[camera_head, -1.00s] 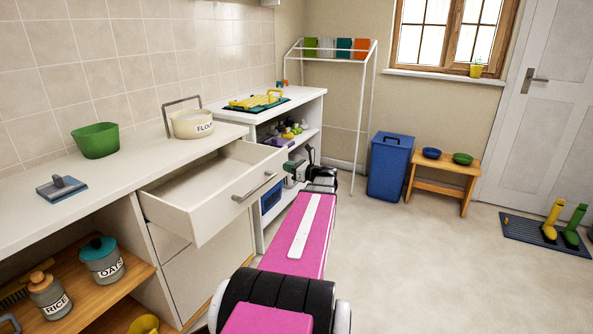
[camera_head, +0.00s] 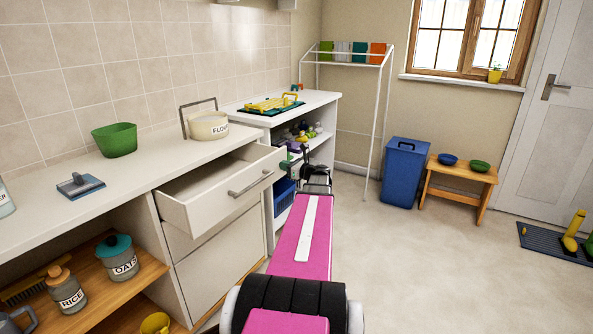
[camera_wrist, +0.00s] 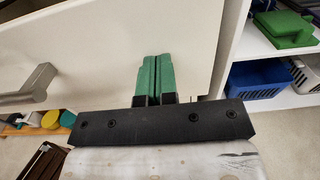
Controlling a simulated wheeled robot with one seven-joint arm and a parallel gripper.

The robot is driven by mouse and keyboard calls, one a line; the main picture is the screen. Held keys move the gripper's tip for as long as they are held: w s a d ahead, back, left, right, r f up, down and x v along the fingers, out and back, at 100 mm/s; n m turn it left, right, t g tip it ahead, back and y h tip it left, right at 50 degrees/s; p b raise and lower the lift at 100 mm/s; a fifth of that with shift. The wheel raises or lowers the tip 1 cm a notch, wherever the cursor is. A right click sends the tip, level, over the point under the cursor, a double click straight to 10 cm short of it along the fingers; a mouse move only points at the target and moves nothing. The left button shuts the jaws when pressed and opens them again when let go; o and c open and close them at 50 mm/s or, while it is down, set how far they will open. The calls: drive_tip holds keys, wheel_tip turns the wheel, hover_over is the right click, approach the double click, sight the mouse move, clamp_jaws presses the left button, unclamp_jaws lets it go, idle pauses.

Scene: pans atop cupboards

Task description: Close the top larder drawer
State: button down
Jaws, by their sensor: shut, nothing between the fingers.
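The top larder drawer (camera_head: 225,196) is white and stands partly pulled out below the worktop, empty where I see inside. Its grey bar handle (camera_head: 251,184) also shows at the left of the wrist view (camera_wrist: 30,88). My gripper (camera_wrist: 153,60) has green fingers, shut with nothing between them. They point at the white drawer front (camera_wrist: 100,50), to the right of the handle. They look very close to it or touching; I cannot tell which. In the head view my gripper is small and partly hidden by my arm, near the front's right end.
A closed lower drawer (camera_head: 220,255) sits below. Right of it is an open shelf unit with a blue basket (camera_wrist: 258,80). A flour tin (camera_head: 208,126) and a green bowl (camera_head: 115,139) stand on the worktop. The floor to the right is clear up to a blue bin (camera_head: 404,172).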

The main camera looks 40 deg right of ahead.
approach(254, 157)
drive_tip(key=w+a, duration=0.1)
drive_tip(key=a, duration=0.1)
drive_tip(key=w+a+r, duration=0.1)
drive_tip(key=w+a, duration=0.1)
drive_tip(key=w+a+r, duration=0.1)
drive_tip(key=w+a, duration=0.1)
drive_tip(key=shift+s, duration=0.15)
